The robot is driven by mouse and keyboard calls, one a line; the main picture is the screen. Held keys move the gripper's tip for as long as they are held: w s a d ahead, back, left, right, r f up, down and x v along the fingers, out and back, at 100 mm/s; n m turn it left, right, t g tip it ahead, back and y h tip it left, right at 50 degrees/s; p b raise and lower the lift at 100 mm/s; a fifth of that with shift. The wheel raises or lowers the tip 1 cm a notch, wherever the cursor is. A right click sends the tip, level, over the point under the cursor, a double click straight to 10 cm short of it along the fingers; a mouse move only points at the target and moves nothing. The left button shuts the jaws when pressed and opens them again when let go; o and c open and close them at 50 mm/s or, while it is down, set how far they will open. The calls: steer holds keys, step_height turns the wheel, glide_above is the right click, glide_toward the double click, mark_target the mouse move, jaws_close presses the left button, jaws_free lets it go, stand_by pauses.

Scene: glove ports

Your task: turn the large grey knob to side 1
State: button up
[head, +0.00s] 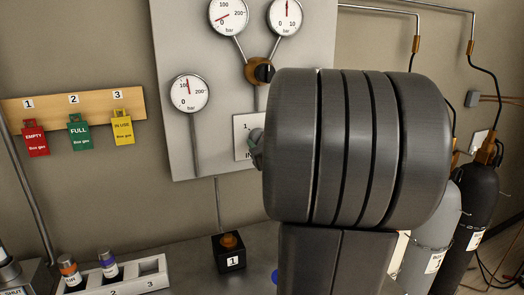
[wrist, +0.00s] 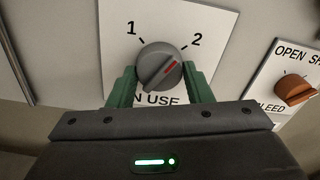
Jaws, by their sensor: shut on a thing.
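The large grey knob (wrist: 160,66) sits on a white plate (wrist: 120,20) marked 1 at upper left, 2 at upper right and IN USE below. Its red mark points up and right, toward the 2. My gripper (wrist: 160,80) has its two green fingers on either side of the knob, shut on it. In the head view my grey arm link covers most of the plate (head: 241,135).
An orange-brown knob (wrist: 294,90) on an OPEN/BLEED plate is to the right. In the head view, gauges (head: 189,92) are on the panel (head: 165,50), tags (head: 79,132) hang at left, a rack (head: 110,278) and black box (head: 229,254) stand below, and cylinders (head: 478,205) stand right.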

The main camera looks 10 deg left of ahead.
steer(key=shift+d+r+n+b, duration=0.1)
steer(key=shift+n+b, duration=6.95)
steer(key=shift+n, duration=0.45)
steer(key=o, duration=1)
steer(key=b+v, duration=0.1)
steer(key=v, duration=1.2)
steer(key=shift+s+d+b, duration=0.25)
steer(key=shift+s+b, duration=0.05)
